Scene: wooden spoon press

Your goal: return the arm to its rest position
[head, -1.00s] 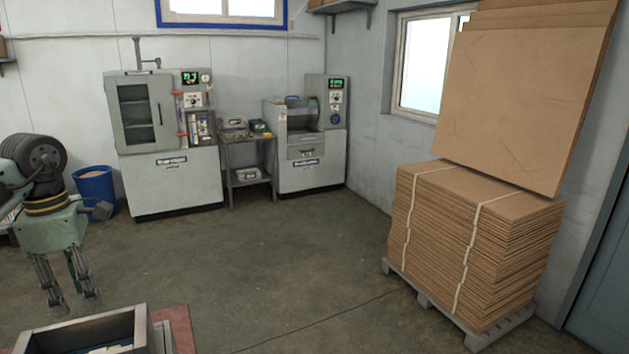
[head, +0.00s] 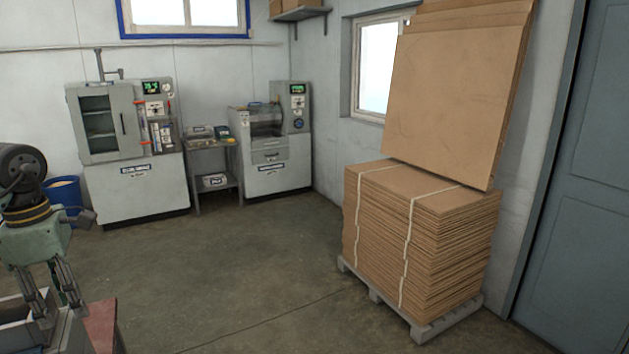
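My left gripper (head: 52,296) hangs at the left edge of the head view, pointing down from its green-grey wrist. Its two dark fingers stand apart, with nothing visible between them. It is in front of or above a grey open box (head: 62,335) at the lower left; I cannot tell the exact height between them. The box stands by a red surface (head: 103,326), and most of it is cut off by the picture edge. My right gripper is not in view.
A pallet (head: 430,328) with strapped brown sheets (head: 420,240) stands at the right, larger boards (head: 455,95) leaning above. Two grey machines (head: 135,190) (head: 280,170) and a small table (head: 213,165) line the back wall. A blue bin (head: 62,197) stands left. The middle floor is clear.

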